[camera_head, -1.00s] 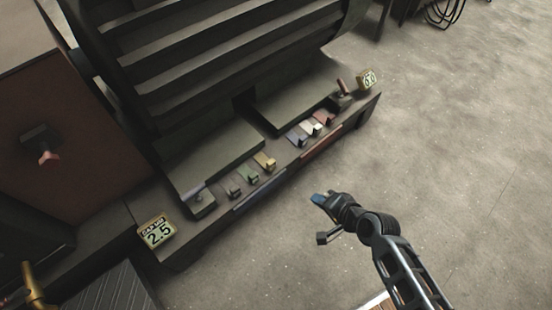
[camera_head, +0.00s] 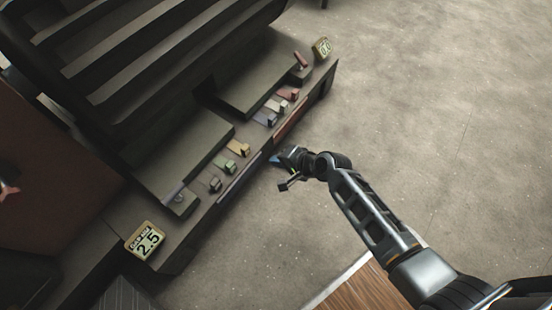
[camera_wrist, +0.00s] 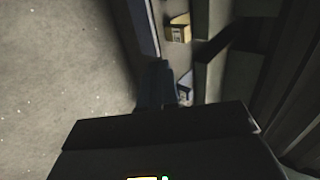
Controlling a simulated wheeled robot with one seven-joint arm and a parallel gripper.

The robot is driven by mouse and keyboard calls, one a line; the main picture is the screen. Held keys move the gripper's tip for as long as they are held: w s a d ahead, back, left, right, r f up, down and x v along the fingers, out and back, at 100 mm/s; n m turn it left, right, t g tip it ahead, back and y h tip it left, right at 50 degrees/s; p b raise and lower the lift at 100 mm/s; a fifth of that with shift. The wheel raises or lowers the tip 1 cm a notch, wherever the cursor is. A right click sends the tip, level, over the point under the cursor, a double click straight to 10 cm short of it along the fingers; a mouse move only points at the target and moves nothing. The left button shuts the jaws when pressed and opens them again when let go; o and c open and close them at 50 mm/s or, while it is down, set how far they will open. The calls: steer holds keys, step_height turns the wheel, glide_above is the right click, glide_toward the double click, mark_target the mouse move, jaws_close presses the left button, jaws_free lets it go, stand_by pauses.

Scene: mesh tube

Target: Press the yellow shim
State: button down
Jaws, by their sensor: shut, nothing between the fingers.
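The yellow shim (camera_head: 239,147) is the upper right one of a group of coloured shims on the ledge of the dark machine, beside the green shim (camera_head: 237,163). In the wrist view a yellow block (camera_wrist: 178,28), which looks like the yellow shim, sits at the top centre. My gripper (camera_head: 277,159) is shut and empty, just off the ledge's front edge, right of and slightly below the yellow shim in the head view. Its dark blue fingertips (camera_wrist: 157,84) show in the wrist view, apart from the yellow block.
A dark shim (camera_head: 214,183) sits left of the green one. Blue (camera_head: 266,118), white (camera_head: 277,106) and red (camera_head: 289,93) shims stand farther along the ledge. Signs reading 2.5 (camera_head: 146,241) and 6.0 (camera_head: 322,47) mark the ends. The floor to the right is clear.

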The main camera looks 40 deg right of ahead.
mark_target(248, 152)
steer(key=shift+w+a+f+b, duration=0.5)
steer(key=shift+w+f+b, duration=0.25)
steer(key=shift+w, duration=0.75)
steer(key=shift+w+a+f+b, duration=0.55)
steer(key=shift+w+f, duration=0.35)
steer(key=shift+w, duration=0.55)
steer(key=shift+w+a+f+b, duration=0.4)
steer(key=shift+w+f+b, duration=0.4)
steer(key=shift+w, duration=0.7)
